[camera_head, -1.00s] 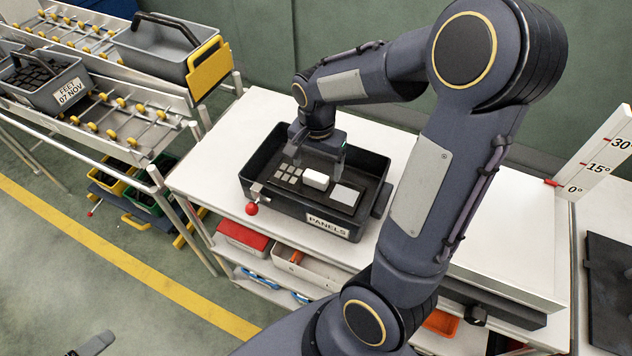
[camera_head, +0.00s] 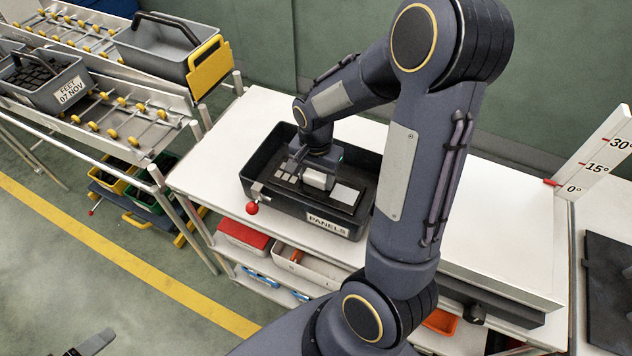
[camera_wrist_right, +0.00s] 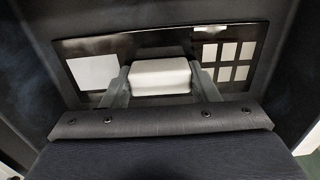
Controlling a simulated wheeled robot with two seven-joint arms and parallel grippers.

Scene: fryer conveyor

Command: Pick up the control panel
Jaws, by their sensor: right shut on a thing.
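The control panel (camera_head: 346,194) is a flat black plate with a white square, several small grey squares and a raised white block. It lies in the black bin (camera_head: 328,225) labelled PANELS. My right gripper (camera_head: 316,181) is down in the bin over the panel's middle. In the right wrist view, the panel (camera_wrist_right: 93,73) spans the picture, and the two fingers of my right gripper (camera_wrist_right: 161,84) close on the white block (camera_wrist_right: 159,73) from both sides. Part of my left gripper (camera_head: 92,343) shows at the bottom left, and its jaws cannot be made out.
The bin stands on a white table (camera_head: 480,215), with free tabletop to its right. A red ball knob (camera_head: 252,208) sticks out at the bin's front left. A roller conveyor with grey crates (camera_head: 165,50) is at the left. An angle scale (camera_head: 597,160) stands at the right.

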